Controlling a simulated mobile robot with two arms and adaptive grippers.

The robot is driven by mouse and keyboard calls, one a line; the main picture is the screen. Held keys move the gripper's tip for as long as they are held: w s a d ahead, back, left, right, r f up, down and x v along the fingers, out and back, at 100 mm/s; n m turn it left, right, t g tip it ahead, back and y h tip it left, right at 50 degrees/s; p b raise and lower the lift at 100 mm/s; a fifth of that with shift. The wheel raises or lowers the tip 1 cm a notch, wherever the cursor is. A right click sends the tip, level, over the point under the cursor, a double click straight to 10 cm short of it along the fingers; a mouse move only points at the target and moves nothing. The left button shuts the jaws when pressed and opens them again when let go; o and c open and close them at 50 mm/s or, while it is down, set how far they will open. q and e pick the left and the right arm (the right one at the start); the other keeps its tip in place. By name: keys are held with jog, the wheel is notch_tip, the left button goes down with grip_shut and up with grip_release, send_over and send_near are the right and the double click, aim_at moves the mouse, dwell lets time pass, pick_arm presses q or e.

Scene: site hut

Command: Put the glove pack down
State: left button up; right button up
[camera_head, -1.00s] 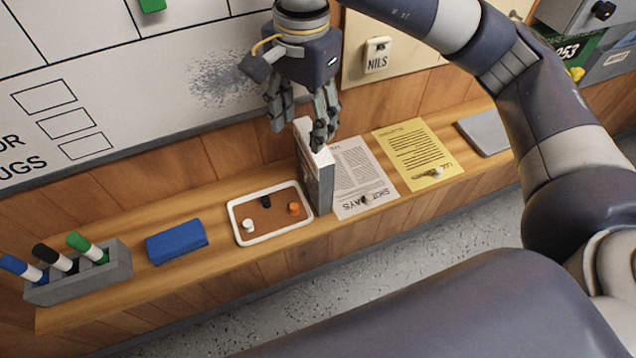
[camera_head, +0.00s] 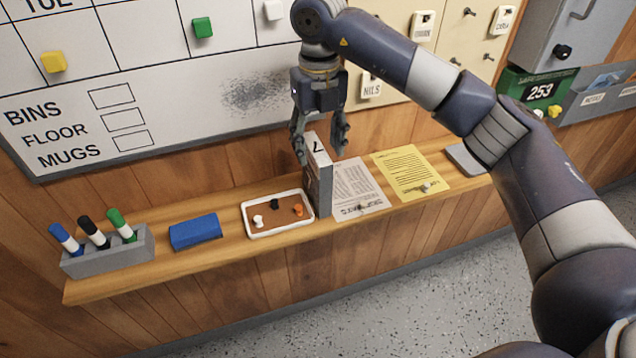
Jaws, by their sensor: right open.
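The glove pack (camera_head: 320,185), a narrow grey-and-white box with a dark mark on its pale top, stands upright on the wooden shelf (camera_head: 225,260). It is between the white-rimmed tray and a sheet of white paper. My right gripper (camera_head: 320,151) points down at the top of the pack, its fingers spread wide with one on each side of the pack's upper end. The fingers look apart from it, though I cannot tell the gap exactly. The pack's lower far side is hidden. My left gripper is not in view.
The white-rimmed tray (camera_head: 247,231) with small magnets is close left of the pack. Further left are a blue eraser (camera_head: 195,231) and a marker holder (camera_head: 108,254). A white sheet (camera_head: 357,187) and yellow sheet (camera_head: 410,175) lie right. The whiteboard (camera_head: 190,115) rises behind.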

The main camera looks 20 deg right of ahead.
aim_at(319, 154)
jog(key=shift+f, duration=0.4)
jog(key=f, duration=0.2)
jog(key=f+p, duration=0.1)
jog(key=f, duration=0.1)
jog(key=shift+w+d+f, duration=0.1)
jog(key=shift+w+f, duration=0.1)
jog(key=shift+f, duration=0.1)
jog(key=shift+s+f+p, duration=0.1)
jog(key=shift+f+p, duration=0.45)
notch_tip(319, 154, down, 4)
jog(key=shift+d+r+p, duration=0.1)
jog(key=shift+r+p, duration=0.05)
jog(key=shift+p, duration=0.65)
jog(key=shift+f, duration=0.4)
jog(key=shift+c, duration=0.2)
jog(key=c, duration=1.1)
grip_shut()
